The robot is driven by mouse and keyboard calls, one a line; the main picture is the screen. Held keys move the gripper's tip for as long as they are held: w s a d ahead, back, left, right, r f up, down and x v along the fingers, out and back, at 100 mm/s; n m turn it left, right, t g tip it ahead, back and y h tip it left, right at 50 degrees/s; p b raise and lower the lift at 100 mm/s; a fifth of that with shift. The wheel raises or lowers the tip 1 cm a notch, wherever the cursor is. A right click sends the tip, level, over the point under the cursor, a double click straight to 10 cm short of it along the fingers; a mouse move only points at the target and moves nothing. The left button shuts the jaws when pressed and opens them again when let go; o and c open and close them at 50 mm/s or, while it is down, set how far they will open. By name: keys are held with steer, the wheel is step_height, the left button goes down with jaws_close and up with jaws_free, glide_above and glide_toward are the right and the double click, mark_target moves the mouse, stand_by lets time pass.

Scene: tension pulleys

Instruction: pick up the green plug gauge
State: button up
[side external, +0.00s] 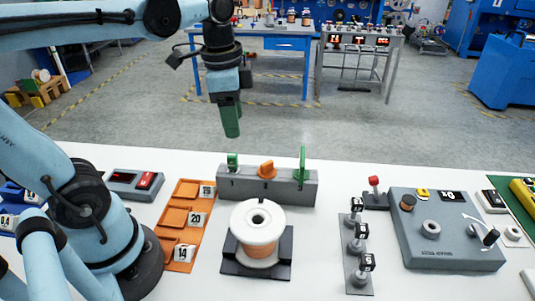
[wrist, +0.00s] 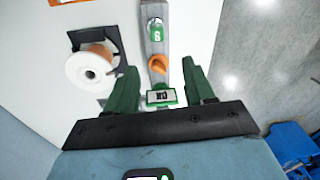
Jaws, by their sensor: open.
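A grey rack (side external: 245,188) on the white table holds upright pieces. At its left end is a short green piece (side external: 233,162); it shows in the wrist view (wrist: 156,31) with a white mark. At its right end is a taller, thin green piece (side external: 302,163); in the wrist view it has a lettered label (wrist: 161,97). I cannot tell for certain which is the green plug gauge. My gripper (side external: 231,134) hangs above and apart from the rack. It is open and empty, and in the wrist view its green fingers (wrist: 160,85) flank the labelled piece.
An orange piece (side external: 267,170) stands between the two green ones. A white spool (side external: 257,232) sits in front of the rack. An orange tray (side external: 181,216) lies left; small posts (side external: 359,245) and a grey fixture (side external: 440,240) stand right.

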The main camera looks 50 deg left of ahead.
mark_target(232, 155)
steer(key=shift+m+g, duration=0.6)
steer(key=shift+m, duration=0.1)
steer(key=f, duration=0.5)
steer(key=shift+s+a+f, duration=0.1)
steer(key=shift+a+f, duration=0.15)
steer(key=shift+f, duration=0.15)
steer(key=shift+s+a+f, duration=0.1)
steer(key=shift+a+f, duration=0.05)
steer(key=shift+f, duration=1.2)
steer(key=shift+a+f, duration=0.1)
steer(key=shift+f, duration=1.2)
steer(key=shift+c, duration=0.3)
jaws_close()
